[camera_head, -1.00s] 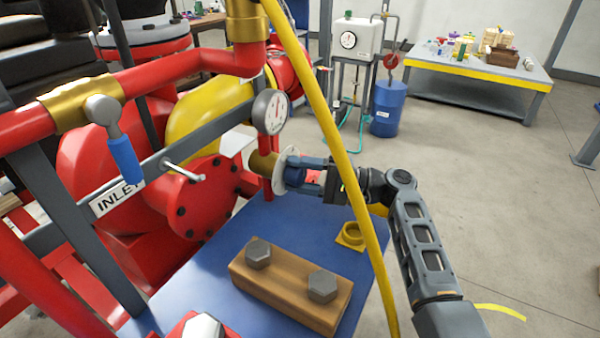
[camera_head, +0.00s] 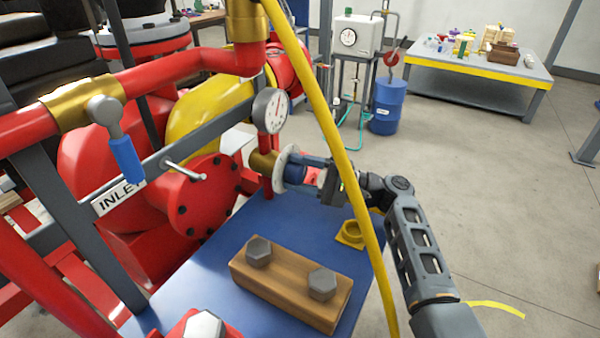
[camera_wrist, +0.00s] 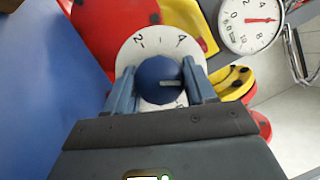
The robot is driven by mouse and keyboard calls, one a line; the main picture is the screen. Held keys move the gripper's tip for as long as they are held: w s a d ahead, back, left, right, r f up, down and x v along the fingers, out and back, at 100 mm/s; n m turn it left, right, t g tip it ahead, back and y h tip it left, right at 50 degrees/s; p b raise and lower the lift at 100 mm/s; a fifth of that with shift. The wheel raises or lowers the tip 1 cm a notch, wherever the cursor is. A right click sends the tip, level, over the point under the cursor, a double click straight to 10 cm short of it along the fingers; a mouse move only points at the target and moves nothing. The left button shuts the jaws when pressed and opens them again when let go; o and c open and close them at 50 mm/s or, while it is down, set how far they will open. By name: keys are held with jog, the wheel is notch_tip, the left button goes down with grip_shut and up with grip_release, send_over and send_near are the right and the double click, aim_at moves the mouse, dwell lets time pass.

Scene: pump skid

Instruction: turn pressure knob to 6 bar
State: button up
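The blue pressure knob (camera_wrist: 158,72) sits in front of a round white dial plate (camera_wrist: 133,50), where the figures 2 and 4 show. A short pale mark on the knob points right in the wrist view. My gripper (camera_wrist: 161,86) has one finger on each side of the knob and looks closed on it. The lower part of the dial is hidden behind the knob and my gripper. In the head view my gripper (camera_head: 308,172) reaches the knob from the right, and the dial plate (camera_head: 280,168) shows edge-on.
A pressure gauge (camera_head: 271,111) stands just above the knob; its red needle points right in the wrist view (camera_wrist: 250,22). A yellow pole (camera_head: 325,125) crosses in front of my arm. A wooden block with two bolts (camera_head: 285,290) lies on the blue deck (camera_head: 215,270).

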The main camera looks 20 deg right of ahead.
jog(key=o, duration=0.4)
jog(key=shift+d, duration=0.1)
jog(key=b+v, duration=0.1)
jog(key=v, duration=0.6)
jog(key=shift+s+d+f+b, duration=0.15)
jog(key=shift+s+d+b, duration=0.05)
jog(key=shift+d+b, duration=0.1)
